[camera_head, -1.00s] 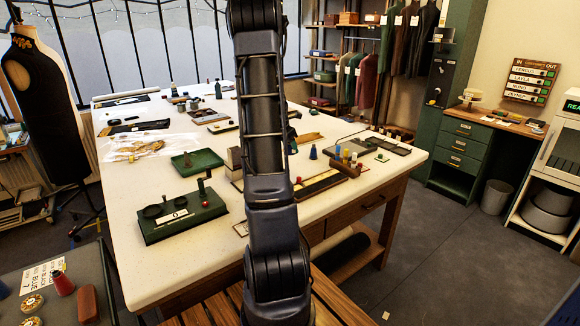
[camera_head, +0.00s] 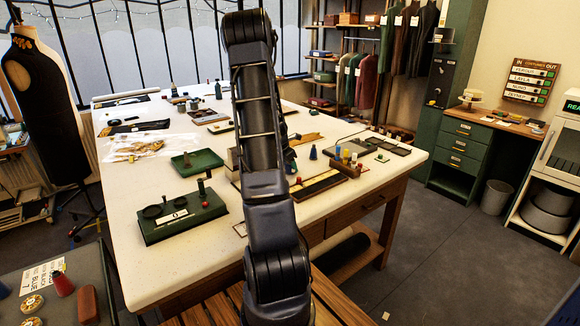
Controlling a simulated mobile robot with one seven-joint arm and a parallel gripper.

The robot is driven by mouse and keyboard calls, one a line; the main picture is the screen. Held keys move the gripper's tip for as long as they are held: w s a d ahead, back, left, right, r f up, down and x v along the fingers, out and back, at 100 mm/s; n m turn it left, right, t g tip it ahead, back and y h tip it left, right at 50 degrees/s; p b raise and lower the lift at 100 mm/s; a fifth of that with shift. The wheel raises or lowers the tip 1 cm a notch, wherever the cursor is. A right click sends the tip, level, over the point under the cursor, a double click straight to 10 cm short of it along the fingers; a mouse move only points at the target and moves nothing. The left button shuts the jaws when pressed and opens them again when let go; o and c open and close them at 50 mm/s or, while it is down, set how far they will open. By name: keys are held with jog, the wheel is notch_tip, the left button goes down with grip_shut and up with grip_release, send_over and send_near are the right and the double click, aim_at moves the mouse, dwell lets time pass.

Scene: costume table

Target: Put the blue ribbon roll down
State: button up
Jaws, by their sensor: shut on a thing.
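I cannot make out a blue ribbon roll for certain. My arm rises through the middle of the picture, bends at the top and hides a strip of the table behind it. My gripper is not visible, so what it holds is hidden. A small blue cone-shaped thing (camera_head: 313,152) stands on the white table (camera_head: 185,262), just right of my arm. A lettered card (camera_head: 43,275), on which "BLUE" can be read, lies on the dark side table (camera_head: 72,254) at lower left. A small blue thing (camera_head: 4,290) shows at the picture's left edge there.
The side table also holds gold-coloured rolls (camera_head: 32,304), a red cone (camera_head: 63,284) and a brown block (camera_head: 88,304). A green stand (camera_head: 180,218), a green tray (camera_head: 196,162) and a wooden rack (camera_head: 345,165) stand on the white table. Its front left is bare.

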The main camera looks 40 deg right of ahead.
jog(key=shift+f, duration=0.15)
jog(key=o, duration=1)
jog(key=s+a+r+m+t+y, duration=0.1)
jog(key=s+a+r+m, duration=0.1)
jog(key=a+r, duration=0.7)
jog(key=s+a+r+m, duration=0.1)
jog(key=a+r+m, duration=0.2)
jog(key=a+r, duration=0.55)
jog(key=s+a+r+m+t+y, duration=0.1)
jog(key=s+a+r+m, duration=0.2)
jog(key=s+a, duration=0.5)
jog(key=s+a+r+m+t+y, duration=0.1)
jog(key=s+a+r+m, duration=0.2)
jog(key=s+a+m, duration=0.2)
jog(key=s+a+r+m+t+y, duration=0.1)
jog(key=s+a+r+m, duration=0.2)
jog(key=s+a, duration=0.7)
jog(key=shift+s+a+r+m+t+y, duration=0.1)
jog(key=shift+s+a+m+t+y, duration=0.05)
jog(key=shift+a+m, duration=0.3)
jog(key=shift+s+a+m+t+y, duration=0.15)
jog(key=shift+a+m, duration=0.2)
jog(key=shift+m, duration=0.2)
